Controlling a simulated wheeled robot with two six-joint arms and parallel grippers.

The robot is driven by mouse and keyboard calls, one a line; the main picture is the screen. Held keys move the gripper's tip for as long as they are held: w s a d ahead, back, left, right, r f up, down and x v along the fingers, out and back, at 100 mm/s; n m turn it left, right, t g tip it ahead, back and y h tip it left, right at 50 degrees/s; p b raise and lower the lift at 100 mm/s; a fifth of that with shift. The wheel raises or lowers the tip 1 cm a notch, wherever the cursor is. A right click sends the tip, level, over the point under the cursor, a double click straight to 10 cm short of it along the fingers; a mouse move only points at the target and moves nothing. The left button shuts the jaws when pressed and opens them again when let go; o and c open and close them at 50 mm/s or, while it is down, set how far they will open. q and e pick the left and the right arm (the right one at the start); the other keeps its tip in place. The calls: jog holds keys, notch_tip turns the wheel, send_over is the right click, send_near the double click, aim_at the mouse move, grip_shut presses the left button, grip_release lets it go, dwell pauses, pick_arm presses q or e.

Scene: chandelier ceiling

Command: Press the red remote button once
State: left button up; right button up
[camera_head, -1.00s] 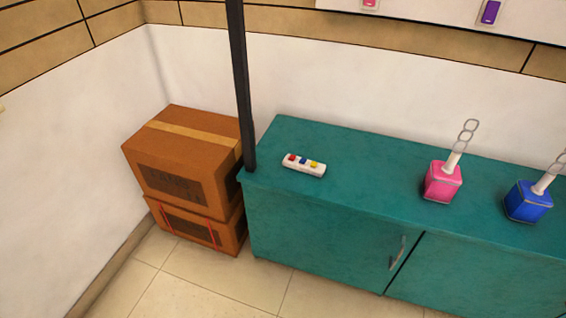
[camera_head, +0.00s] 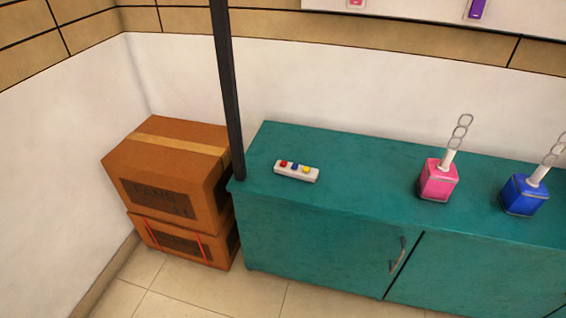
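A white remote (camera_head: 297,173) lies flat on the left part of the teal cabinet's top. It carries a red button (camera_head: 283,163) at its left end, a blue button (camera_head: 295,167) in the middle and a yellow button (camera_head: 306,170) at the right. Nothing touches the remote. Neither of my grippers is in view.
The teal cabinet (camera_head: 330,243) stands against the wall. A pink holder (camera_head: 438,180) and a blue holder (camera_head: 524,195) stand to the right.

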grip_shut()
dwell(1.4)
